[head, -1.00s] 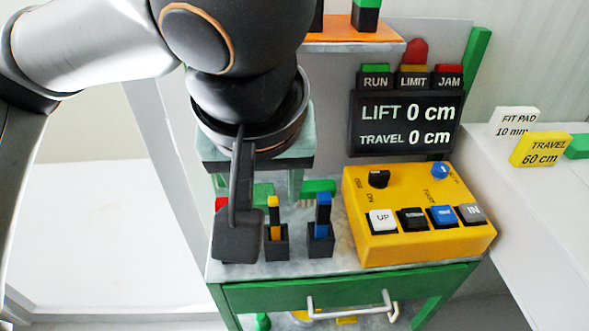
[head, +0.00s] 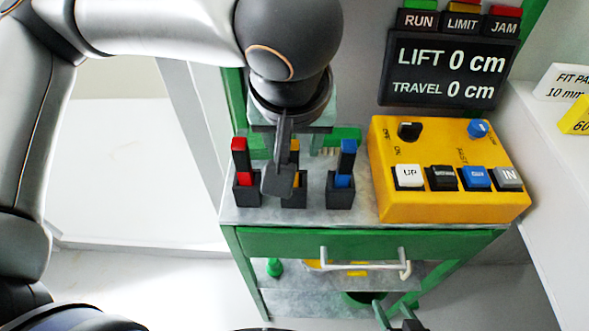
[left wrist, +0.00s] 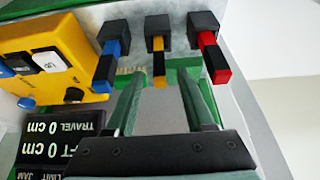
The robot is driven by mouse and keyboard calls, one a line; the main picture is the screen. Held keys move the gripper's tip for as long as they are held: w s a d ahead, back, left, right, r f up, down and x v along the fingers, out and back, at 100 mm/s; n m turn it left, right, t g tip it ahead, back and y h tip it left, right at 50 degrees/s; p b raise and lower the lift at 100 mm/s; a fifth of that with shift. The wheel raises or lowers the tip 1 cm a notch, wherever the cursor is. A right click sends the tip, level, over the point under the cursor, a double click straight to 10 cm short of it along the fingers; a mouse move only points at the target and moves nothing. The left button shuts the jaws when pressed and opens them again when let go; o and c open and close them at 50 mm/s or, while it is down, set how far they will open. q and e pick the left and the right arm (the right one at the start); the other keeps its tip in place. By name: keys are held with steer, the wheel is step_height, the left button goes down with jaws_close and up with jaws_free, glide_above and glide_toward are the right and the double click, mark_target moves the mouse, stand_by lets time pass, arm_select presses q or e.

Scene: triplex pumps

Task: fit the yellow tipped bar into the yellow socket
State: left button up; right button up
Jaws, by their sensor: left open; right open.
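The yellow tipped bar (head: 296,146) stands upright in the middle black holder, mostly hidden behind my left gripper in the head view. In the left wrist view the bar (left wrist: 158,66) shows yellow and black, beyond and roughly between the fingertips. My left gripper (head: 279,178) points down in front of this holder. In the left wrist view its two fingers (left wrist: 161,82) are apart with nothing gripped. My right gripper (head: 396,314) shows at the bottom edge of the head view, open, below the drawer.
A red tipped bar (head: 239,150) and a blue tipped bar (head: 346,160) stand in holders close on either side. A yellow control box (head: 450,206) sits to the right, under a dark display (head: 448,72). A drawer handle (head: 365,262) juts out in front.

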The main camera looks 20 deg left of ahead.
arm_select(q)
steer(key=x, duration=0.2)
steer(key=shift+w+f, duration=0.15)
steer(key=shift+f, duration=0.1)
jaws_close()
steer(key=shift+r, duration=0.1)
stand_by(1.1)
